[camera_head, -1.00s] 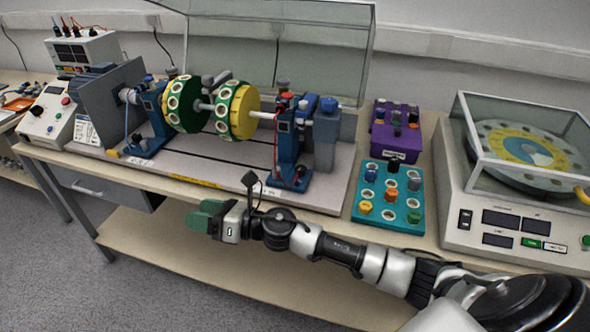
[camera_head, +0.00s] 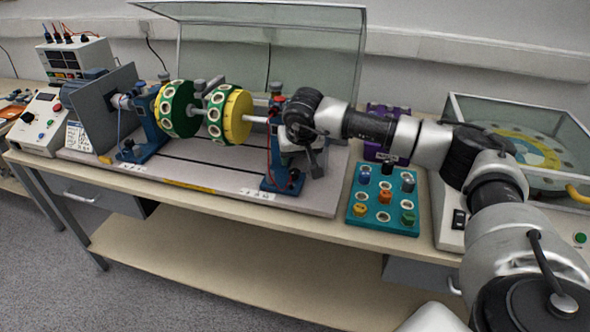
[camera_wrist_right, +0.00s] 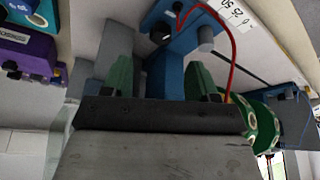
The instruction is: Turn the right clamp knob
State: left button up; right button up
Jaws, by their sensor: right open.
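The right blue bearing stand (camera_head: 281,172) stands on the grey base plate, with a dark-and-red clamp knob (camera_head: 277,88) on top. My right arm reaches in from the right, and its wrist (camera_head: 305,108) is beside the upper part of this stand and partly covers it. The fingertips are hidden in the head view. In the right wrist view my right gripper (camera_wrist_right: 161,76) is open, its green fingers on either side of the blue stand (camera_wrist_right: 170,72). The stand's foot, with a black knob (camera_wrist_right: 161,32), lies beyond. I cannot tell if the fingers touch anything. My left gripper is not in view.
The green-and-yellow discs (camera_head: 229,115) sit on the shaft left of the stand. A clear cover (camera_head: 260,40) stands open behind. A red wire (camera_wrist_right: 232,55) runs close by the stand. A teal knob board (camera_head: 384,213) and purple box (camera_head: 376,150) are at the right.

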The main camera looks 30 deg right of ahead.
aim_at(295, 172)
jog(key=x, duration=0.7)
jog(key=shift+w+f, duration=0.1)
jog(key=shift+f, duration=0.1)
jog(key=c, duration=0.9)
